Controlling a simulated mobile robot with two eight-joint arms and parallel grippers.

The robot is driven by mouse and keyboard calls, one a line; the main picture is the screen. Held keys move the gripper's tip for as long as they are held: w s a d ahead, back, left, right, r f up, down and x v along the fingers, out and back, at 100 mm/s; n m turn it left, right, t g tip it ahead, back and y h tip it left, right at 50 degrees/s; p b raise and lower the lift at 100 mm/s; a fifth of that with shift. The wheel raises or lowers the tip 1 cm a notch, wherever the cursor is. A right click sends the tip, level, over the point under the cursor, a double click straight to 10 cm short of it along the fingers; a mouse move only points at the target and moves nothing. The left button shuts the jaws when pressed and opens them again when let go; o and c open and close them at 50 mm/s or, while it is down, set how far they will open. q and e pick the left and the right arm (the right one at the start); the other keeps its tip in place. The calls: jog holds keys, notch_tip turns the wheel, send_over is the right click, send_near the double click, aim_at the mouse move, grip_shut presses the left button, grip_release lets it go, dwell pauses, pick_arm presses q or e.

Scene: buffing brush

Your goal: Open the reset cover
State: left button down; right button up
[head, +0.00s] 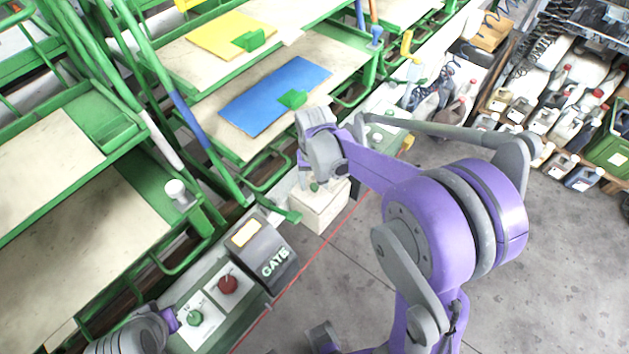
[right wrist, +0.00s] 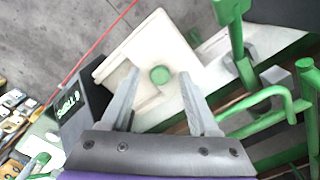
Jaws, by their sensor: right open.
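A white box (head: 320,207) stands beside the green racks in the head view, below my right gripper (head: 312,183). In the right wrist view, the pale box (right wrist: 150,50) has a round green button (right wrist: 160,75) on its face. My right gripper (right wrist: 157,82) is open, its two fingers apart on either side of the button in that picture. I cannot tell contact or which part is the reset cover. My left arm (head: 130,335) enters at the lower left; its fingers are not clearly seen.
A dark box labelled GATE (head: 265,255) stands beside a panel with a red knob (head: 228,284) and a green knob (head: 195,318). Green racks hold a blue sheet (head: 275,95) and a yellow sheet (head: 230,35). Several bottles stand upper right; grey floor (head: 570,260) is clear.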

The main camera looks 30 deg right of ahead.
grip_shut()
dwell(1.3)
